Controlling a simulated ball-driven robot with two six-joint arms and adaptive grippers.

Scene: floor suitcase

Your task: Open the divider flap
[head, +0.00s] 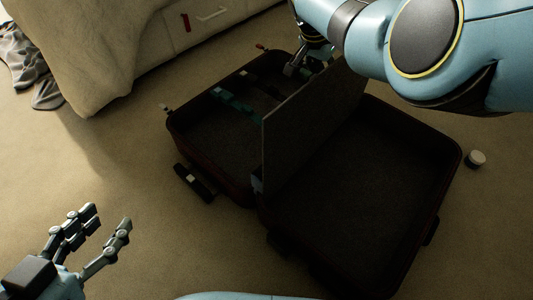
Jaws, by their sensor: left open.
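An open dark suitcase (440,195) lies on the carpet with its two halves side by side. The grey divider flap (300,130) stands roughly upright along the middle, between the left half and the right half. My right gripper (303,62) is at the far end of the flap, near its upper edge; my arm partly hides it, and I cannot tell whether its fingers touch the flap. My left gripper (108,214) is open and empty, low at the left, apart from the suitcase.
Teal items (232,100) lie in the left half; the right half looks empty. A small white-topped object (476,159) stands at right. A draped bed (105,50) is at the back left.

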